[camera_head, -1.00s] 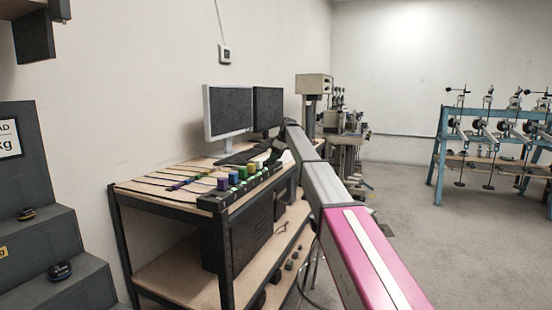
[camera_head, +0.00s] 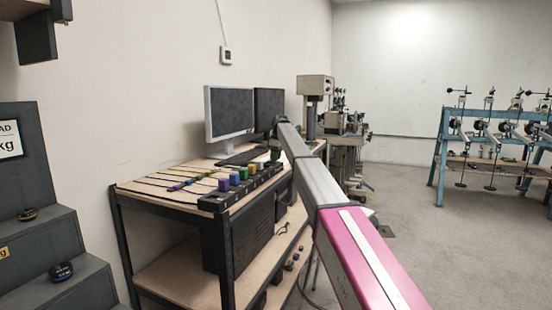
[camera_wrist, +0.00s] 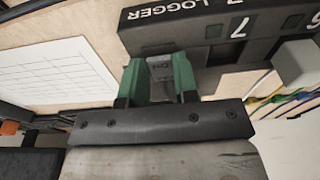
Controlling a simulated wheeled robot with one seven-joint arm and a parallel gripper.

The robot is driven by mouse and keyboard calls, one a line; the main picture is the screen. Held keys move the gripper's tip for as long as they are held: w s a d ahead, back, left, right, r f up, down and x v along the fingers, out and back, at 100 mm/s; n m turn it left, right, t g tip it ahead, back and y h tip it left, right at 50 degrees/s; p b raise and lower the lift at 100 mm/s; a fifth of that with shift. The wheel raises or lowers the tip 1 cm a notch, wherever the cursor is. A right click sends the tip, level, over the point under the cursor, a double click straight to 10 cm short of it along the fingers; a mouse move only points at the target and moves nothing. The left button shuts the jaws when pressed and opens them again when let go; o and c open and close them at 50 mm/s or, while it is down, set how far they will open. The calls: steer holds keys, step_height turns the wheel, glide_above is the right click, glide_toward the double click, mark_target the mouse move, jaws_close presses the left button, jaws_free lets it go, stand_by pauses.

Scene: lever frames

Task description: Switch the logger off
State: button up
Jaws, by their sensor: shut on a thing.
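The logger (camera_wrist: 205,29) is a long dark box with white lettering reading LOGGER and a 7 in the wrist view. In the head view it is the black strip (camera_head: 212,203) along the front of the bench, with coloured plugs on it. My gripper (camera_wrist: 158,64) has two green fingers at the logger's lettered end. They are shut on a small grey part (camera_wrist: 160,72) there, which looks like its switch. Its exact position is unclear. In the head view my gripper (camera_head: 275,153) is small and partly hidden by my arm.
The bench (camera_head: 150,190) also carries two monitors (camera_head: 229,113) and a keyboard. A printed sheet (camera_wrist: 58,75) lies beside my gripper. A dark stepped stand (camera_head: 60,235) is at left; open floor lies right.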

mark_target(278, 163)
steer(key=o, duration=0.9)
steer(key=shift+r, duration=0.1)
steer(key=r, duration=0.3)
steer(key=d+r, duration=0.1)
steer(key=r, duration=0.6)
steer(key=shift+s+d+r, duration=0.15)
steer(key=shift+s+r, duration=0.1)
steer(key=shift+r, duration=0.05)
